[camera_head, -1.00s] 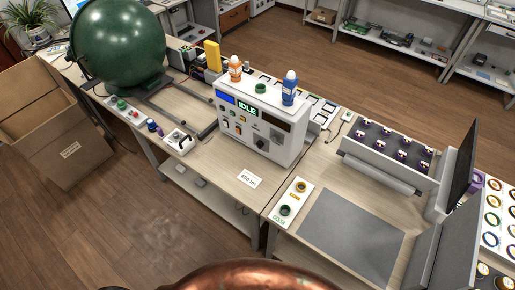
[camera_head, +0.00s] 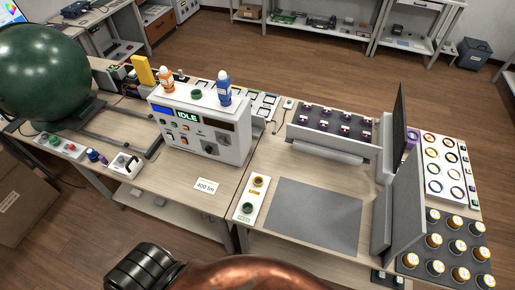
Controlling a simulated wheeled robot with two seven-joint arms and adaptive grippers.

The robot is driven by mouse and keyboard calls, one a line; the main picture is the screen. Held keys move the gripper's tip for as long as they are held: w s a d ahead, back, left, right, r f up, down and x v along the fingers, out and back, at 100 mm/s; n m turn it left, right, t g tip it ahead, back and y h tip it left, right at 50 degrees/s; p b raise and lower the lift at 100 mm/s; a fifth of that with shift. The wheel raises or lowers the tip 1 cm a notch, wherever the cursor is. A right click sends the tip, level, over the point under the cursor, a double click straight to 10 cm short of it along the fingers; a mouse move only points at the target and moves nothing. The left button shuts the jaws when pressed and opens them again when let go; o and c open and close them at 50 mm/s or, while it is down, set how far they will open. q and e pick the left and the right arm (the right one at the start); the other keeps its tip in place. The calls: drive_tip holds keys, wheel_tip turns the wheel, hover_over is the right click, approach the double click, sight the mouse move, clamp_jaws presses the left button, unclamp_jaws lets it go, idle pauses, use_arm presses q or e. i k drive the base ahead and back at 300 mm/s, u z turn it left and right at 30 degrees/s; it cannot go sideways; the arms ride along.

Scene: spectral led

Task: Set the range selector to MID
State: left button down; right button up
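A white instrument box (camera_head: 238,150) stands on the middle bench, with a green "IDLE" display (camera_head: 187,116) and a blue screen (camera_head: 163,110). A dark knob (camera_head: 210,148), perhaps the range selector, sits low on the right of its front panel. Small switches (camera_head: 184,142) are to the left of it. The panel lettering is too small to read, so the selector's setting cannot be told. Neither gripper is in view. A black ribbed part of my own body shows at the bottom left, well apart from the box.
A "400 lm" card (camera_head: 206,186) lies before the box. Orange (camera_head: 166,80) and blue (camera_head: 224,90) bottles stand on top. A large green sphere (camera_head: 40,75) is at left. A grey mat (camera_head: 315,217) and upright dark panel (camera_head: 399,125) are at right.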

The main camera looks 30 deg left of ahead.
sight(208, 149)
drive_tip(key=z, duration=0.55)
drive_tip(key=k, duration=1)
drive_tip(key=u, duration=1.65)
drive_tip(key=i, duration=0.5)
drive_tip(key=z, duration=0.05)
